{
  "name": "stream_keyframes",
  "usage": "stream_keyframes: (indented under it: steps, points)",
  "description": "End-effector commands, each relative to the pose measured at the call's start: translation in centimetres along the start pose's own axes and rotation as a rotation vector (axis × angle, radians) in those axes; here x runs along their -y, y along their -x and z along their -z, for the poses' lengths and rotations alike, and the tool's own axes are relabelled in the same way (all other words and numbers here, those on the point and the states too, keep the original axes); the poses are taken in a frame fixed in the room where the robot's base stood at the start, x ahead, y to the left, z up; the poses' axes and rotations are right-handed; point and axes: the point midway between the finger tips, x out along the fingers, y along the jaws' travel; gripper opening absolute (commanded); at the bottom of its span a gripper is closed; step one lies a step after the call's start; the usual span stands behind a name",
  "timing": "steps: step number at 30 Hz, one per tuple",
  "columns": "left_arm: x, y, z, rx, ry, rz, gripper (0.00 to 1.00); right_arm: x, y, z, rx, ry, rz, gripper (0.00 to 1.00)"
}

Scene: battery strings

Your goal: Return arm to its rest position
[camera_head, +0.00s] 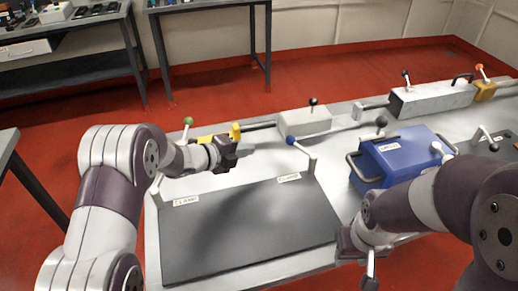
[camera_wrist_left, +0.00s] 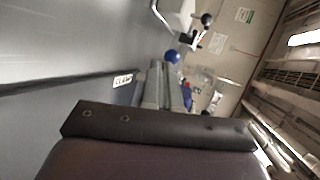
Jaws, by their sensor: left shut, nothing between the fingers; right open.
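My left gripper (camera_head: 228,158) is shut and empty. It is in the air above the back left of the bench, near the yellow block and the back edge of the dark plate. In the left wrist view its closed fingers (camera_wrist_left: 165,88) point toward a blue-knobbed lever (camera_wrist_left: 172,57), apart from it. That blue-knobbed lever (camera_head: 290,141) stands at the plate's back right in the head view. My right gripper (camera_head: 356,250) is low at the plate's right front edge, beside an upright lever handle (camera_head: 370,268). Its fingers are mostly hidden by its own wrist.
The dark plate (camera_head: 245,240) has two CLAMP labels and is bare. A blue box (camera_head: 400,158) with handles stands to its right. A white box (camera_head: 305,122) with a black-knobbed lever, a green-knobbed lever (camera_head: 187,124) and a grey box (camera_head: 432,97) line the back. Dark tables stand behind.

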Motion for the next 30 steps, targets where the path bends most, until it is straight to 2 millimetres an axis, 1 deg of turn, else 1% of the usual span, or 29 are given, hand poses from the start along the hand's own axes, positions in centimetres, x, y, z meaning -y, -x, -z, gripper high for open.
stream_keyframes:
  steps: [1, 3, 6, 20, 22, 23, 25, 26, 27, 28, 29, 30]
  points:
    - [0.1, 0.9, -0.3, 0.004, 0.001, 0.001, 0.0, 0.0, 0.0, 0.0, 0.0, 0.0, 0.0, 0.43]
    - [0.0, 1.9, -0.5, 0.003, 0.002, -0.001, 0.0, 0.0, 0.1, 0.0, -0.001, 0.0, 0.0, 0.43]
    - [0.0, 2.6, -0.6, 0.001, 0.001, 0.0, 0.0, 0.0, 0.1, 0.0, -0.001, 0.0, 0.0, 0.43]
    - [0.0, 2.8, -0.6, 0.003, 0.004, -0.002, 0.0, 0.0, 0.1, 0.0, 0.0, 0.0, 0.0, 0.43]
    - [0.8, 3.4, -1.1, 0.049, 0.057, -0.017, 0.0, 0.0, 0.8, 0.1, 0.0, 0.0, 0.0, 0.43]
    - [1.4, 4.0, -1.5, 0.095, 0.111, -0.031, 0.0, 0.0, 1.4, 0.1, 0.0, 0.0, 0.0, 0.43]
    - [2.8, 6.6, -2.9, 0.273, 0.341, -0.085, 0.0, 0.0, 3.2, 0.4, 0.0, 0.0, 0.0, 0.43]
    - [3.1, 8.4, -3.3, 0.373, 0.482, -0.114, 0.0, 0.0, 4.2, 0.5, 0.0, 0.0, 0.0, 0.43]
    - [3.2, 11.4, -3.2, 0.52, 0.7, -0.152, 0.0, 0.0, 5.6, 0.7, -0.001, 0.0, 0.0, 0.43]
    - [2.8, 13.9, -2.6, 0.633, 0.875, -0.182, 0.0, 0.0, 6.5, 0.8, -0.001, 0.0, 0.0, 0.43]
    - [2.0, 16.2, -1.6, 0.733, 1.037, -0.207, 0.0, 0.0, 7.1, 0.9, -0.001, 0.0, 0.0, 0.43]
    - [0.9, 18.8, 0.2, 0.847, 1.226, -0.239, 0.0, 0.0, 7.8, 0.9, -0.002, 0.0, 0.0, 0.43]
